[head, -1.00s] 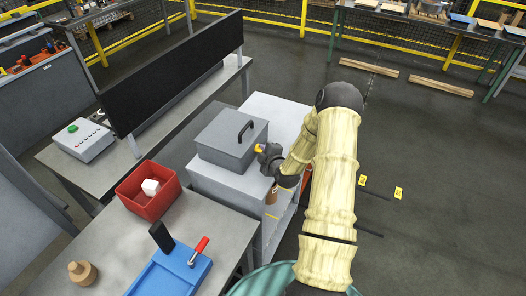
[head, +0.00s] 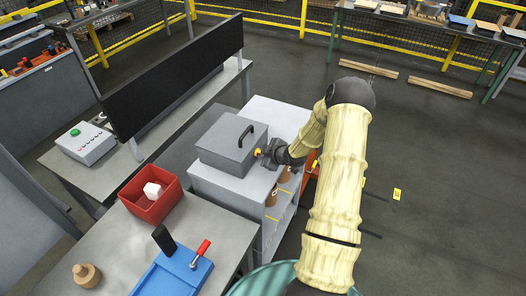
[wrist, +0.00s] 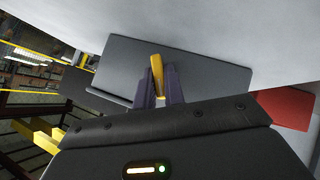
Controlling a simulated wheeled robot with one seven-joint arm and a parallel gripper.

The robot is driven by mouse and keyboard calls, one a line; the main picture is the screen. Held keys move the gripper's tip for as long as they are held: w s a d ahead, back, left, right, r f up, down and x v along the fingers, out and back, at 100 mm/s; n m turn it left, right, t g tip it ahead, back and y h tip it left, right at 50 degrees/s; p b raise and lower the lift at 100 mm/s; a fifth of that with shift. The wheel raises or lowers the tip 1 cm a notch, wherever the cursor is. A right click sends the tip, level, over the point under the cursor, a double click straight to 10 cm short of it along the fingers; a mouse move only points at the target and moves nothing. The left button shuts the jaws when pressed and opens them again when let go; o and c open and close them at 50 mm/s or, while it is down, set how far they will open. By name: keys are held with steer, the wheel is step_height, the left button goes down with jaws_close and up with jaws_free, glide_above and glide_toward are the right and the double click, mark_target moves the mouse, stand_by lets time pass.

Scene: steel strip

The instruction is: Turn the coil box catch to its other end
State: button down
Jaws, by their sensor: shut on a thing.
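The coil box (head: 225,148) is a grey lidded box with a black handle, standing on a light grey shelf unit. Its small yellow catch (head: 258,152) shows on the box's right side in the head view. In the wrist view the catch (wrist: 157,70) stands out from a dark grey face of the box (wrist: 212,78). My gripper (head: 263,154) is at that side of the box. In the wrist view its two dark fingers (wrist: 159,88) are shut on the catch, one on each side. The catch's pivot is hidden.
The shelf unit top (head: 272,116) is bare behind the box. Open floor lies right of my arm.

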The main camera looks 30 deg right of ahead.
steer(key=shift+d+r+m+g+y+p, duration=0.15)
steer(key=shift+m+g+y+p, duration=0.65)
steer(key=shift+p, duration=1.05)
steer(key=shift+w+g+y, duration=0.1)
steer(key=shift+g+y, duration=0.3)
steer(key=shift+y, duration=0.2)
steer(key=shift+m+g+y, duration=0.3)
steer(key=shift+m, duration=0.2)
steer(key=c, duration=1.5)
jaws_free()
steer(key=shift+d+b, duration=0.1)
steer(key=shift+b, duration=0.25)
